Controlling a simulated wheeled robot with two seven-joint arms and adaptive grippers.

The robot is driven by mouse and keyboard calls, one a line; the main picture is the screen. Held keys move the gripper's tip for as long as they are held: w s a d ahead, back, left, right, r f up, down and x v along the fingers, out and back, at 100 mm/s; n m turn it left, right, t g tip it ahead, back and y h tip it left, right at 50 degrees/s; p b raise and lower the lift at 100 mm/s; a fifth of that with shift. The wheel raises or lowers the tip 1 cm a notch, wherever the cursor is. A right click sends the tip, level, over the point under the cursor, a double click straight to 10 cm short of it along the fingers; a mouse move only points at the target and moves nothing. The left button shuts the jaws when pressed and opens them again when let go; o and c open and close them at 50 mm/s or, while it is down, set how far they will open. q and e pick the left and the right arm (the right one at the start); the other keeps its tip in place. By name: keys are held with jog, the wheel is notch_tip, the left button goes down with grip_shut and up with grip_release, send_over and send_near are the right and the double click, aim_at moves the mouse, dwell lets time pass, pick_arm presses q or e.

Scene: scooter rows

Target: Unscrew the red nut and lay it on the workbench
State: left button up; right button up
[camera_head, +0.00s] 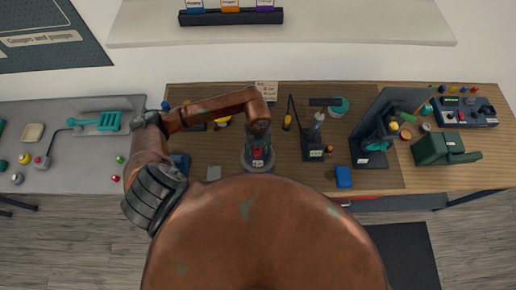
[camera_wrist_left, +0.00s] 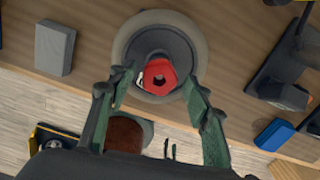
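The red nut (camera_head: 257,154) sits in the middle of a round fixture with a dark face and a pale rim on the workbench. My left gripper (camera_head: 258,142) is over the fixture. In the left wrist view my left gripper (camera_wrist_left: 155,84) is open, with one green-padded finger on each side of the nut and visible gaps between. The workbench (camera_head: 225,110) is wood with a brown mat. My right gripper is not in view.
A grey block (camera_head: 213,173) lies left of the fixture and a blue block (camera_head: 343,177) to its right. A stand (camera_head: 314,142) is close on the right. Bare mat lies between the fixture and the grey block. A grey side table (camera_head: 75,165) adjoins on the left.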

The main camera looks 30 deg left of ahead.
aim_at(258, 151)
pick_arm(q)
jog(key=shift+o, duration=0.3)
jog(key=shift+r, duration=0.15)
notch_tip(258, 151, up, 12)
dwell(0.4)
jog(key=m+b, duration=1.7)
jog(key=m, duration=0.4)
jog(key=shift+m, duration=0.4)
